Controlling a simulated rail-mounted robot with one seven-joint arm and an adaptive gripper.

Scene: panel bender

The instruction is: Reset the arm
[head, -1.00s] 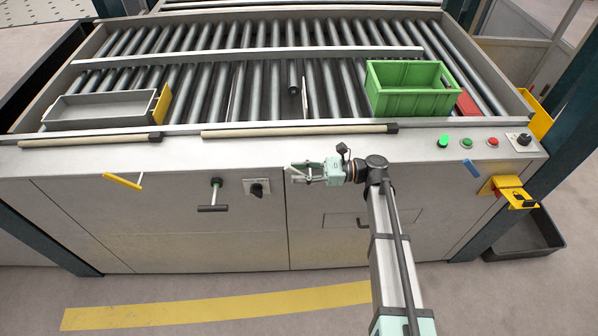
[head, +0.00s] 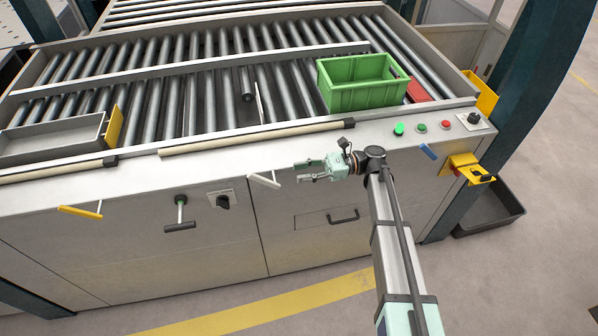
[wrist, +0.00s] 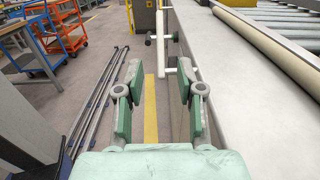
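My gripper (head: 302,173) is at the end of my arm, in front of the machine's front edge, pointing left in the head view. In the wrist view my gripper (wrist: 158,95) shows two green finger pads spread apart with nothing between them. It is open and empty. The machine front (head: 150,260) lies just behind it. A white handle (head: 264,180) is left of the fingertips, apart from them, and shows ahead in the wrist view (wrist: 186,72).
A green crate (head: 362,88) and a grey tray (head: 50,140) sit on the roller bed. A yellow handle (head: 80,211), a black T-handle (head: 180,215) and a rotary switch (head: 222,200) are on the front. A yellow bracket (head: 465,168) is at right. Floor is clear below.

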